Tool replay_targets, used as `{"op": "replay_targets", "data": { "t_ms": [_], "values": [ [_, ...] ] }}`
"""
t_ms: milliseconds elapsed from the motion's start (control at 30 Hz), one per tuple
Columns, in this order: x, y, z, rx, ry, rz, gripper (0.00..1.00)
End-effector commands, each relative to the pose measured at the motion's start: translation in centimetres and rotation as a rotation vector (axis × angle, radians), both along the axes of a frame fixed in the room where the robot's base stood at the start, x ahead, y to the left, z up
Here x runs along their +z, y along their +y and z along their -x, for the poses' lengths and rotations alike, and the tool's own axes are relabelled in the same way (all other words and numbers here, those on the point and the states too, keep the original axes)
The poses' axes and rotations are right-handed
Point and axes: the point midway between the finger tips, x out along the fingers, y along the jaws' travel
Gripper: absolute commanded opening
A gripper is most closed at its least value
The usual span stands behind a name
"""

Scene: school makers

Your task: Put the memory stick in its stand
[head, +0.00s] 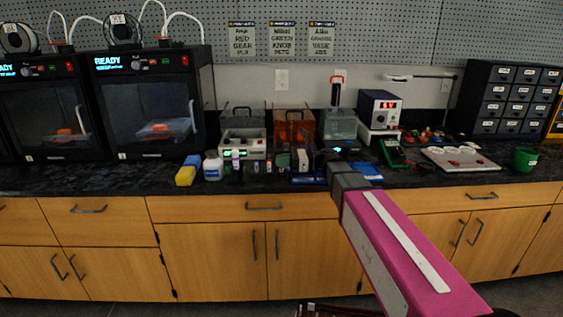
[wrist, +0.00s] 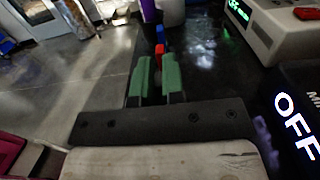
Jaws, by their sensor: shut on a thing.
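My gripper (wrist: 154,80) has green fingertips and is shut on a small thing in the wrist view. A small red piece (wrist: 160,49) shows at the far end of the fingertips, with a blue piece (wrist: 160,33) just beyond it. I take the held thing to be the memory stick, but most of it is hidden between the fingers. In the head view my pink arm reaches over the counter's front edge, and its dark wrist covers the fingertips. I cannot make out the memory stick's stand for certain in either view.
The dark counter (head: 90,176) holds a white bottle (head: 213,167), a yellow sponge (head: 186,176), a bench device with a green display (head: 243,148), a pale tray (head: 460,158) and a green cup (head: 525,159). Two printers stand left; a drawer cabinet (head: 508,98) stands right. The middle is crowded.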

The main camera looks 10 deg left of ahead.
Motion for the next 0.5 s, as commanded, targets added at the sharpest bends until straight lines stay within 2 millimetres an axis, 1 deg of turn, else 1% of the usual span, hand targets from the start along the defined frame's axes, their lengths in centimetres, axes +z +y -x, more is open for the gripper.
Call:
{"op": "replay_targets", "data": {
  "t_ms": [200, 233, 300, 500],
  "values": [
    [-0.27, 0.00, -0.01, 0.000, 0.000, 0.000, 0.00],
    [-0.25, 0.00, 0.00, 0.000, 0.000, 0.000, 0.16],
    [-0.23, 0.00, 0.00, 0.000, 0.000, 0.000, 0.35],
    [-0.23, 0.00, 0.00, 0.000, 0.000, 0.000, 0.35]
  ]
}}
